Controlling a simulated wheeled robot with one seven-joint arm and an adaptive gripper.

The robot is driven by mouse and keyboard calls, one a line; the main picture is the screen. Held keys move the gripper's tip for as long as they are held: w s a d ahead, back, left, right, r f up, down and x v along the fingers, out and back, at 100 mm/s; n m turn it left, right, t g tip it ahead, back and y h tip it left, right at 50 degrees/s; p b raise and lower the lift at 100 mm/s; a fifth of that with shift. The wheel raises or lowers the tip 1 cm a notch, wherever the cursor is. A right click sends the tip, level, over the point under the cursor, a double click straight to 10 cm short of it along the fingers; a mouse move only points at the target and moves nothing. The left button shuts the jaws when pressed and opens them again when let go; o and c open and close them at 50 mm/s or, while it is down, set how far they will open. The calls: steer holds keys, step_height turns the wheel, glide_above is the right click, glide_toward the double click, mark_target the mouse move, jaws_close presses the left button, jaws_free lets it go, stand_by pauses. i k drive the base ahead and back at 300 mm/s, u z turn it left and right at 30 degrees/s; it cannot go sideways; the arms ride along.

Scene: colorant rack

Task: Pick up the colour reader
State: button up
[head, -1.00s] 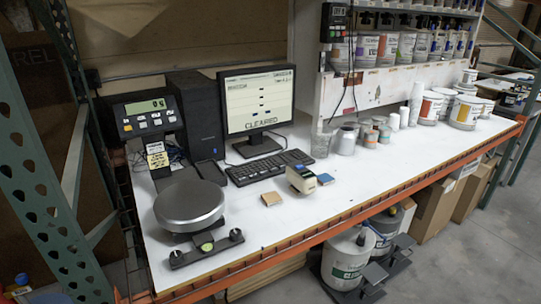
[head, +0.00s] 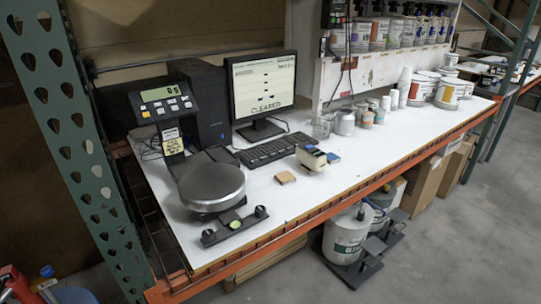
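The colour reader (head: 311,158) is a small cream-coloured handheld device with a dark part on its top. It lies on the white bench top, right of the keyboard's near end.
A round scale (head: 212,186) stands front left on the bench (head: 400,133). A keyboard (head: 271,149) and monitor (head: 262,92) are behind the reader. Cans and cups line the back right. Buckets (head: 346,232) and cartons (head: 428,186) sit below. The floor in front is clear.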

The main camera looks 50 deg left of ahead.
mark_target(314, 160)
steer(key=u, duration=1.7)
